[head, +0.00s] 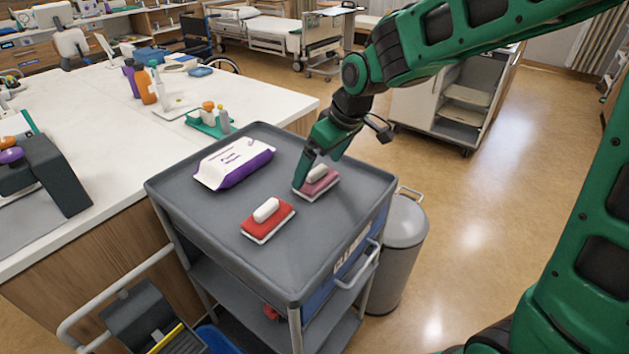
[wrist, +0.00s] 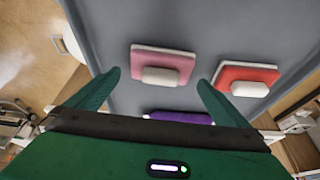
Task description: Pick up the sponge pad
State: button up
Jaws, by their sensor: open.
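Two sponge pads with white handles lie on the grey cart top. The pink pad (head: 318,184) is near the cart's right side, and it also shows in the wrist view (wrist: 163,62) ahead of and between the fingers. The red pad (head: 268,221) lies nearer the front, and in the wrist view (wrist: 247,76) it is to the right, beyond the right finger. Whether a finger touches the pad cannot be told.
A white and purple wipes pack (head: 233,163) lies on the cart top (head: 190,240), left of the pads. A white counter (head: 80,130) with bottles stands to the left. A grey bin (head: 402,240) stands right of the cart. Bare cart top surrounds the pads.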

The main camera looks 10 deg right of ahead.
jog(key=shift+x, duration=1.4)
jog(key=shift+c, duration=0.3)
jog(key=c, duration=0.9)
jog(key=shift+r, duration=0.15)
jog(key=shift+r, duration=0.55)
notch_tip(320, 180, up, 3)
jog(key=shift+f, duration=0.1)
jog(key=s+a+r, duration=0.1)
jog(key=a+r, duration=0.1)
jog(key=a, duration=0.1)
jog(key=s+a+r, duration=0.1)
jog(key=a+r, duration=0.1)
jog(key=a, duration=0.2)
jog(key=s+a+r, duration=0.1)
jog(key=a+r, duration=0.2)
jog(key=a, duration=0.1)
jog(key=shift+s, duration=0.4)
